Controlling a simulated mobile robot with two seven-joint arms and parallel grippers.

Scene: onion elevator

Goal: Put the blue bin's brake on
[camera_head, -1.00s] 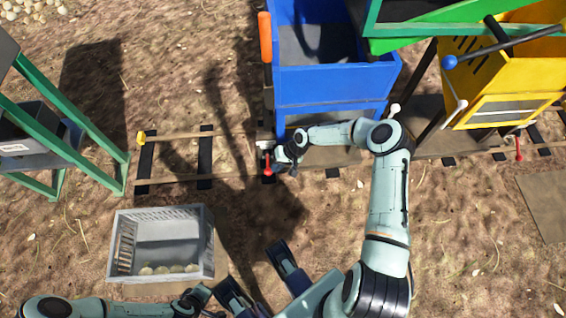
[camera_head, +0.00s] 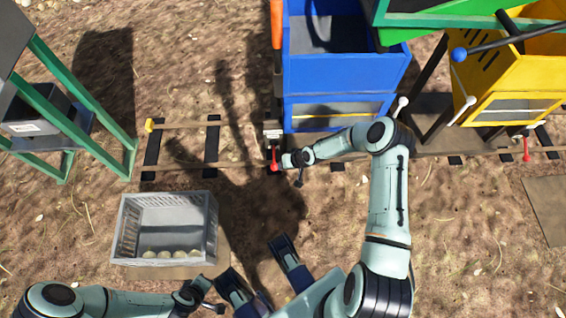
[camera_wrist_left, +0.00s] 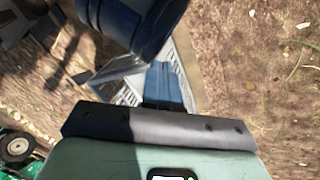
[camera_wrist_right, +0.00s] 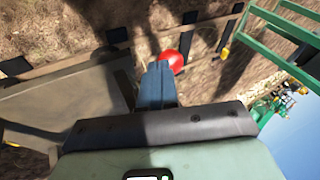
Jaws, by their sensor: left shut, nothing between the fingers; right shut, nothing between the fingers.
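The blue bin (camera_head: 345,72) stands on the rails at the top centre of the head view. Its red brake lever (camera_head: 274,157) is at the bin's lower left corner and points toward me. My right gripper (camera_head: 291,160) is shut and empty, just right of the lever's lower end. In the right wrist view the lever's red knob (camera_wrist_right: 172,61) shows just beyond the closed fingers (camera_wrist_right: 157,85); I cannot tell whether they touch. My left gripper (camera_head: 213,302) is shut and empty near the bottom edge; its closed fingers (camera_wrist_left: 163,85) show in the left wrist view.
A grey crate (camera_head: 212,230) with several onions stands at the lower left. A yellow bin (camera_head: 515,70) with its own red lever (camera_head: 526,150) is at the right. Green frames (camera_head: 75,95) stand left and upper right.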

